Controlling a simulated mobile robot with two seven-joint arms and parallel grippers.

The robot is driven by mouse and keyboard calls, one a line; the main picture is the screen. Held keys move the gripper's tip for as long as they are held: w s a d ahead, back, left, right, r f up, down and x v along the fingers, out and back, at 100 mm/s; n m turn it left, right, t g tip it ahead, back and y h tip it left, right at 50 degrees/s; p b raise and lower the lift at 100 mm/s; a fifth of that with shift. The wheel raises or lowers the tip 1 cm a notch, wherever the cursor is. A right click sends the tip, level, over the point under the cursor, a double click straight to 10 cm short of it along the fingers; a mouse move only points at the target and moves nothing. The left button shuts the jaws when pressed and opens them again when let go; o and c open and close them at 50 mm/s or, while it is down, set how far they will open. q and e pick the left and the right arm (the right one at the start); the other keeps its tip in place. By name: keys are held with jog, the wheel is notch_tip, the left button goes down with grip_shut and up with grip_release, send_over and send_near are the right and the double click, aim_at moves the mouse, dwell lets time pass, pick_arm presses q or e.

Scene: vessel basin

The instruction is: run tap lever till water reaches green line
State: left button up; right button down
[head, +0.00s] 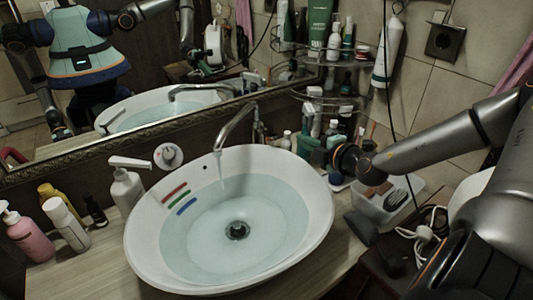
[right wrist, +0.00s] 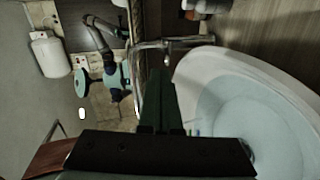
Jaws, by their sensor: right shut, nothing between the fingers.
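The white oval basin (head: 140,250) holds clear water (head: 270,215) over a dark drain. Red, green (head: 180,197) and blue (head: 187,206) lines mark its inner left wall. The water's edge lies close to these lines; I cannot tell exactly which it touches. The curved metal tap (head: 237,122) stands behind the basin, and a thin stream falls from its spout. The lever is hard to make out near the tap's base. My right gripper (head: 312,150) is shut and empty, right of the tap. Its fingers (right wrist: 160,100) show in the right wrist view. My left gripper is not directly in view.
A soap dispenser (head: 126,185) and several bottles stand left of the basin. More bottles and a wire shelf (head: 335,95) crowd the back right corner. A clear box (head: 385,210) stands at right. A mirror (head: 130,85) hangs behind the tap.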

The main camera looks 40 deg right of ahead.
jog(key=w+d+r+m+g+h+b, duration=0.2)
jog(key=w+d+r+m+h+b, duration=0.3)
jog(key=m, duration=0.9)
jog(key=m+g+y+b, duration=0.1)
jog(key=m+y+b, duration=0.2)
jog(key=m+y, duration=0.15)
send_over(276, 136)
notch_tip(276, 136, down, 3)
jog(key=shift+r+n+y, duration=0.1)
jog(key=shift+n+y, duration=0.15)
jog(key=shift+n, duration=0.2)
jog(key=f, duration=0.3)
jog(key=shift+s+b, duration=0.2)
jog(key=shift+b, duration=0.15)
jog(key=shift+s+a+f, duration=0.1)
jog(key=shift+s+f, duration=0.05)
jog(key=shift+f, duration=0.35)
